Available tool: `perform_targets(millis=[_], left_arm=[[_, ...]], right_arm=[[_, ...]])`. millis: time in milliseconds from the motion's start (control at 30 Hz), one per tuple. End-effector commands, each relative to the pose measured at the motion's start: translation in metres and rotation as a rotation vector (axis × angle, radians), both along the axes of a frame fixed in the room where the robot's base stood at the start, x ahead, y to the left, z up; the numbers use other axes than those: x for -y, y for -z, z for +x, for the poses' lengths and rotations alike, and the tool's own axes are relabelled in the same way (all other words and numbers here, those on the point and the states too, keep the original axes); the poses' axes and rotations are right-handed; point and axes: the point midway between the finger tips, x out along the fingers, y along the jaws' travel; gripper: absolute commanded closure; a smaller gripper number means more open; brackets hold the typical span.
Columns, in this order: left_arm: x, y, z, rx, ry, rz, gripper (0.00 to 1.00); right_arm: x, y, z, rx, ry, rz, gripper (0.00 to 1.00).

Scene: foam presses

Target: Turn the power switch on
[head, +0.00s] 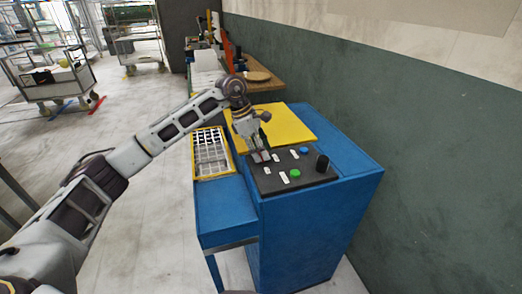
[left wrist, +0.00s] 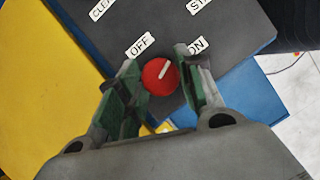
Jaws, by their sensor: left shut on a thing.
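The power switch is a round red knob (left wrist: 160,77) with a white pointer mark, on a dark control panel (left wrist: 85,48). An OFF label (left wrist: 140,45) is on one side and an ON label (left wrist: 196,46), partly covered by a finger, on the other. The pointer slants up and right, toward the ON label. My right gripper is not in view.
The panel (head: 264,182) tops a blue cabinet (head: 320,225) and carries a green button (head: 295,174), a blue button (head: 304,150) and a black cylinder (head: 322,162). A yellow plate (head: 290,121) lies behind. A yellow-rimmed tray (head: 197,178) is at left. A green wall (head: 430,145) stands right.

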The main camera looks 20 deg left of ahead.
Motion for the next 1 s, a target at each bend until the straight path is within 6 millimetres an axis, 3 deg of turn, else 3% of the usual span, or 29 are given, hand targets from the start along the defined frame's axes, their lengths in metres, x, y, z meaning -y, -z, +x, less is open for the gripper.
perform_targets(millis=[500, 1000], left_arm=[[-0.0003, -0.0012, 0.0026, 0.002, 0.308, 0.000, 0.87], [-0.0003, -0.0012, 0.0027, 0.003, 0.380, 0.000, 0.87]], right_arm=[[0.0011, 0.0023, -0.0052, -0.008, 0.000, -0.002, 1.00], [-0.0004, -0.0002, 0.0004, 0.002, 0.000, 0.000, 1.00]])
